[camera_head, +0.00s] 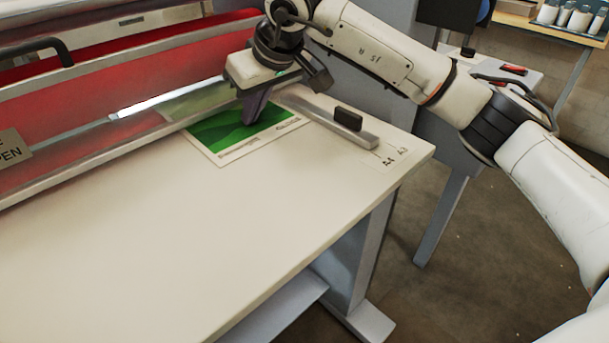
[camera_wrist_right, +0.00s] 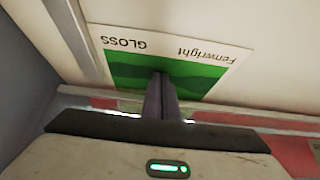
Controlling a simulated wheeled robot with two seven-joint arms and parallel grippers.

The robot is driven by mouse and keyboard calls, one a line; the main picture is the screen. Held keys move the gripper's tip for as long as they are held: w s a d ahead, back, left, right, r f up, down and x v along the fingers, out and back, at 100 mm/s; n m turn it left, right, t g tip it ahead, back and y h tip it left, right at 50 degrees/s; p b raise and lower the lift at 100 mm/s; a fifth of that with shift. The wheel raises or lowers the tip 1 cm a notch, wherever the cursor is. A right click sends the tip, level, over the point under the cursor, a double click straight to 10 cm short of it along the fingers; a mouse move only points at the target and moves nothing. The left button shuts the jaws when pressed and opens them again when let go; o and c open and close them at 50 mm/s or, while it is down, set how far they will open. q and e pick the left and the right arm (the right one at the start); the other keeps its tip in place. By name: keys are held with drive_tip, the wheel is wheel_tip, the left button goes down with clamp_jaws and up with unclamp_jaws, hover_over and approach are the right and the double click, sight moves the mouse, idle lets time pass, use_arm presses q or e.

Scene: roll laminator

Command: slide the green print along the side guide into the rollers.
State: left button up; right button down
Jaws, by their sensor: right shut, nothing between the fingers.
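The green print (camera_head: 222,134) lies flat on the white table, its white captioned edge toward the table's front. Its far part passes under the machine's front bar and looks paler there. The side guide (camera_head: 318,116) is a grey bar with a black knob along the print's right side. In the right wrist view the print (camera_wrist_right: 190,82) lies close beside the guide (camera_wrist_right: 72,38); I cannot tell if they touch. My right gripper (camera_head: 246,121) points down, shut and empty, fingertips at the print's green area (camera_wrist_right: 159,76). The red rollers (camera_head: 60,98) are partly hidden. My left gripper is not in view.
A grey bar (camera_head: 90,158) runs along the machine's front, with a sign (camera_head: 12,148) at left. The table (camera_head: 190,235) is bare in front and to the left. A4 and A3 marks are printed beyond the guide's near end. A shelf with bottles (camera_head: 565,15) stands at the back right.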

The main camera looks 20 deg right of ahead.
drive_tip(key=shift+d+f, duration=0.1)
drive_tip(key=shift+r+p, duration=0.75)
drive_tip(key=shift+r, duration=0.35)
drive_tip(key=shift+r+p, duration=0.4)
drive_tip(key=shift+r, duration=0.1)
wheel_tip(320, 180, up, 4)
drive_tip(key=p, duration=0.3)
drive_tip(key=shift+f, duration=0.1)
